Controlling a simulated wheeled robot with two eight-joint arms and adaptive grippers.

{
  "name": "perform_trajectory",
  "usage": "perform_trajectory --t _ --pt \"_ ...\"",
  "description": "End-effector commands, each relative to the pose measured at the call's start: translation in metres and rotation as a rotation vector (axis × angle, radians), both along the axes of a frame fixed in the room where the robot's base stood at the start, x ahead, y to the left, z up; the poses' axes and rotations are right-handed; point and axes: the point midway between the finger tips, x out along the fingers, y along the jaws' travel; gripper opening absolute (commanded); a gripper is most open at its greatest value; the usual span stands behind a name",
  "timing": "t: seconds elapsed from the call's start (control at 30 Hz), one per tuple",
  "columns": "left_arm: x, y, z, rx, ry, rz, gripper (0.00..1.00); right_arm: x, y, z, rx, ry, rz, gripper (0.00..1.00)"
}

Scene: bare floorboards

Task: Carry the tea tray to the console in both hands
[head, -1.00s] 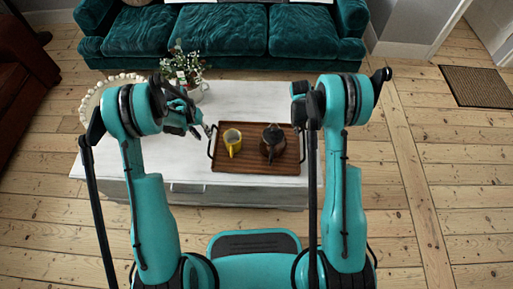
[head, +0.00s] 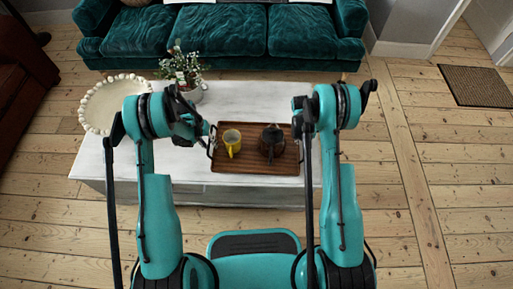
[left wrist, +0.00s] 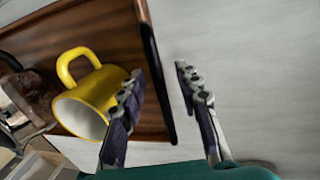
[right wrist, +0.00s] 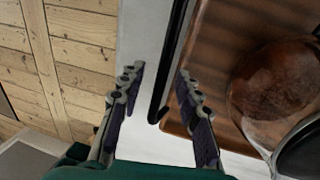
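The brown wooden tea tray (head: 248,166) lies flat on a white table, with a yellow mug (head: 232,138) and a dark brown teapot (head: 272,139) on it. My left gripper (head: 207,131) is at the tray's left end. In the left wrist view its open fingers (left wrist: 160,71) stand either side of the black handle (left wrist: 154,72), not closed on it. In the right wrist view my right gripper (right wrist: 160,70) is open, its fingers either side of the other black handle (right wrist: 170,62). In the head view my right arm hides that gripper.
The white table (head: 245,99) has a potted plant (head: 188,75) near its back and a round, bead-edged cream piece (head: 100,103) at its left. A teal sofa (head: 215,32) stands behind. Bare floorboards (head: 400,170) are clear on the right, with a brown doormat (head: 476,86).

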Motion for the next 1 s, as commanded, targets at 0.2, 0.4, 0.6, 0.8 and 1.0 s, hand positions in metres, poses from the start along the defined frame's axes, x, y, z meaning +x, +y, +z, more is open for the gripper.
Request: perform_trajectory --t 0.2,0.4,0.6,0.8,1.0 --pt "0.000 0.000 0.000 0.000 0.000 0.000 0.02 0.000 0.000 0.000 0.000 0.000 0.000 0.02" --pt "0.000 0.000 0.000 0.000 0.000 0.000 0.00 0.000 0.000 0.000 0.000 0.000 0.000 0.00" --pt "0.000 0.000 0.000 0.000 0.000 0.000 0.00 0.000 0.000 0.000 0.000 0.000 0.000 0.00" --pt "0.000 0.000 0.002 0.000 0.000 0.000 0.00 0.000 0.000 0.002 0.000 0.000 0.000 0.00" --pt "0.000 0.000 0.011 0.000 0.000 0.000 0.00 0.000 0.000 0.012 0.000 0.000 0.000 0.00"
